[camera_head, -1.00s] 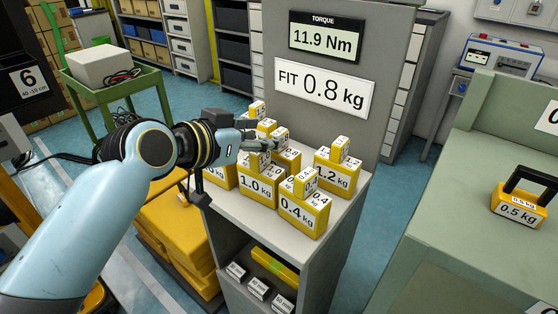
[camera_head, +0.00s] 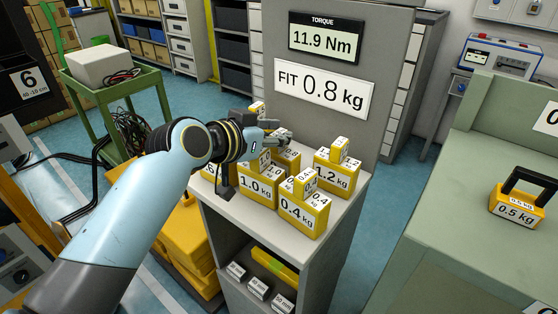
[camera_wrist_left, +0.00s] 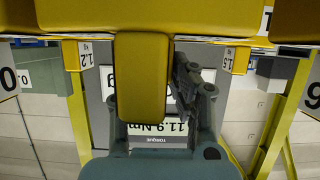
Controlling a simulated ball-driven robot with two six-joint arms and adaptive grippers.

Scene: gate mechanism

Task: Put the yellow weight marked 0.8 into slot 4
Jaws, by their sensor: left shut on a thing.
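Several yellow weights stand on the grey shelf top (camera_head: 345,205). A yellow weight (camera_head: 291,160) whose partly hidden label seems to read 0.8 is behind the 1.0 kg weight (camera_head: 258,188). My left gripper (camera_head: 280,142) is over it, fingers pointing right. In the left wrist view, my left gripper (camera_wrist_left: 155,90) is shut on the yellow upright grip (camera_wrist_left: 141,75) of a weight, whose wide body fills the top edge. Its label does not show there, and I cannot tell whether it is lifted. Slot 4 is not in view, nor is my right gripper.
The 0.4 kg (camera_head: 303,212) and 1.2 kg (camera_head: 335,172) weights stand close by. A panel behind holds a sign (camera_head: 324,88) reading FIT 0.8 kg. A 0.5 kg weight (camera_head: 516,208) with a black handle is on the green bench (camera_head: 440,225).

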